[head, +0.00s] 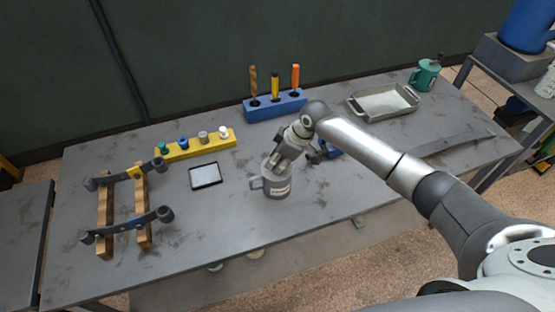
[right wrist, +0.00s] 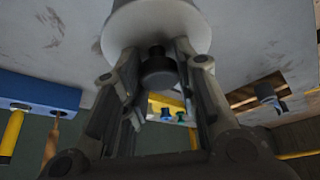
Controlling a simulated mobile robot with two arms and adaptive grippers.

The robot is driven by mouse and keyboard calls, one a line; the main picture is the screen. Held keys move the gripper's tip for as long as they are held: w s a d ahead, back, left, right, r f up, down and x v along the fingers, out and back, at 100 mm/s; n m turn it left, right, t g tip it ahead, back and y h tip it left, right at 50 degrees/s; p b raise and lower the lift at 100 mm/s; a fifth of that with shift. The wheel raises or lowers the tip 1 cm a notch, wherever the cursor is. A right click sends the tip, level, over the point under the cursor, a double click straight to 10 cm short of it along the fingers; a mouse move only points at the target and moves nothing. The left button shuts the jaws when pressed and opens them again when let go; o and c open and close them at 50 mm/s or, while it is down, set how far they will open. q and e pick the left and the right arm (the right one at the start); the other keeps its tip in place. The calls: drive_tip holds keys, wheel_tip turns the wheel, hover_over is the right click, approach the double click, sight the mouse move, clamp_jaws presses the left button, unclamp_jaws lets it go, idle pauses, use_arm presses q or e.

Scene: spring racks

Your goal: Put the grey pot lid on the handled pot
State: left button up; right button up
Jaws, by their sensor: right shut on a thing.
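My left gripper is not in view.
A black-framed tablet (head: 206,176) lies left of the pot. Behind are a yellow rack (head: 190,147) with several knobs and a blue tool block (head: 275,105). A wooden rack (head: 104,215) with dark bars is left, a metal tray (head: 383,103) right. The table in front is clear.

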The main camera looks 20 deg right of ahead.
drive_tip(key=shift+f, duration=0.25)
drive_tip(key=o, duration=1.1)
drive_tip(key=o, duration=0.8)
wheel_tip(320, 180, up, 6)
drive_tip(key=p, duration=0.5)
drive_tip(key=shift+f, duration=0.15)
drive_tip(key=shift+r+p, duration=0.85)
drive_tip(key=shift+r, duration=0.3)
